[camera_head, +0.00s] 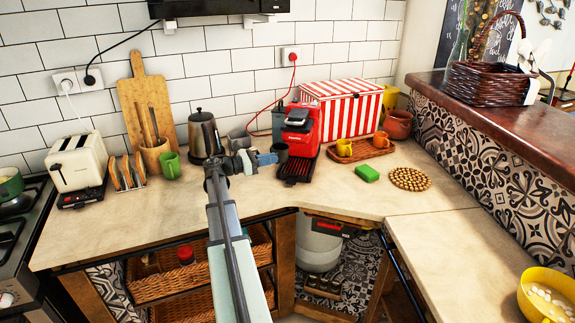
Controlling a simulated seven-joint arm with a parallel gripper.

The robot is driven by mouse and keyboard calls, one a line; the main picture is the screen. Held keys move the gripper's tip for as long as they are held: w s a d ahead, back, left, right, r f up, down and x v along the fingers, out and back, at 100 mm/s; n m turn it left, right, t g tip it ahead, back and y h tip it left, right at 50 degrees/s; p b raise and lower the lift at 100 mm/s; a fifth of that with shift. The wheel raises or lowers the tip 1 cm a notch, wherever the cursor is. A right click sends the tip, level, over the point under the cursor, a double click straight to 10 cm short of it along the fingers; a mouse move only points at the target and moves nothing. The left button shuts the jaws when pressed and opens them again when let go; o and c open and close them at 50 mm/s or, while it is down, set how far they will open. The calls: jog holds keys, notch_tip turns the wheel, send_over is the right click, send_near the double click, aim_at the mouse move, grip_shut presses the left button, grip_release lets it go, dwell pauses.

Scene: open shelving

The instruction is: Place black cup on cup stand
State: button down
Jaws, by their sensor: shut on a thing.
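The black cup (281,151) is a small dark cup just left of the red coffee machine (303,131). My gripper (274,158) reaches it from the left and is shut on it. The cup looks upright; I cannot tell whether it touches the counter. A black slatted drip tray (297,171) sticks out at the machine's front, right of and below the cup in the picture. A wooden tray (362,154) holding a yellow cup (344,148) and an orange cup (381,139) stands further right. I cannot tell for sure which of these is the cup stand.
A green sponge (367,173) and round trivet (410,179) lie right. The front counter is clear.

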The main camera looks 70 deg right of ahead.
aim_at(287, 156)
jog(key=x, duration=0.7)
jog(key=shift+f, duration=1.75)
jog(key=shift+f, duration=0.15)
jog(key=c, duration=1.2)
grip_release()
jog(key=shift+r, duration=0.2)
jog(key=v, duration=1.2)
jog(key=shift+a, duration=0.1)
